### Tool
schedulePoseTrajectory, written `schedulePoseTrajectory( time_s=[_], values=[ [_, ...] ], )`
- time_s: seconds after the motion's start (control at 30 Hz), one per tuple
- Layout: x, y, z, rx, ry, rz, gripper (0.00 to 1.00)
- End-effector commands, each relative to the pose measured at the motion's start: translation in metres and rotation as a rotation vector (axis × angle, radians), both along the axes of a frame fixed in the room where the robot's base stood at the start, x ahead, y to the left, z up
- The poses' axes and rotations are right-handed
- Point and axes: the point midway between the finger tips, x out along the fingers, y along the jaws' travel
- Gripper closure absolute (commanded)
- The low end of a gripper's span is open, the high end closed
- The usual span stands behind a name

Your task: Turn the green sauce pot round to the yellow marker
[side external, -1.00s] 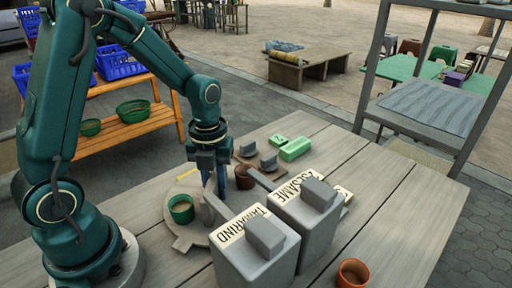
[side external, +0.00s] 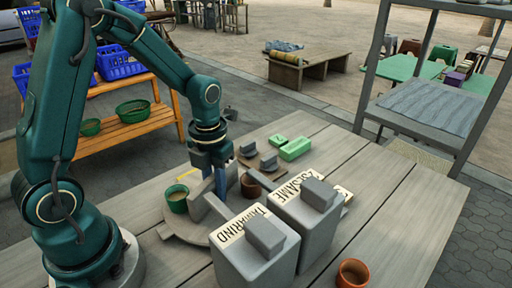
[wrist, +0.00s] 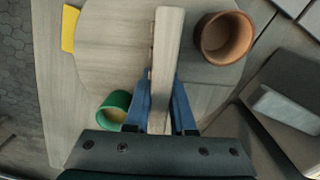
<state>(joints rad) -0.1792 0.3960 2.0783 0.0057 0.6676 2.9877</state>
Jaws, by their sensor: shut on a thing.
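A round wooden turntable (wrist: 105,55) carries the green sauce pot (wrist: 115,112), a brown clay pot (wrist: 225,38) and a raised wooden bar (wrist: 167,45) across its middle. In the side view the green pot (side external: 176,199) stands upright on the left of the turntable. The brown pot (side external: 250,186) is partly hidden on the other side. The yellow marker (wrist: 70,28) lies at the turntable's edge, apart from the green pot in the wrist view. My gripper (wrist: 163,85) is shut on the bar, a blue finger on each side.
Two grey canisters, labelled TAMARIND (side external: 255,250) and SESAME (side external: 304,220), stand close on the right. A loose brown pot (side external: 353,273) is at the front right. A green box (side external: 295,149) lies behind. The table's right side is mostly clear.

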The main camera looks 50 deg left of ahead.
Motion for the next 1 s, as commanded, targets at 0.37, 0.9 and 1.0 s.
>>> schedulePoseTrajectory(
  time_s=[0.37,0.9,1.0],
  values=[
    [0.0003,-0.0016,0.0010,-0.001,-0.001,-0.027,1.00],
    [0.0003,-0.0012,0.0004,-0.001,-0.001,-0.025,0.47],
    [0.0002,-0.0010,0.0005,-0.001,-0.001,-0.025,0.47]
  ],
)
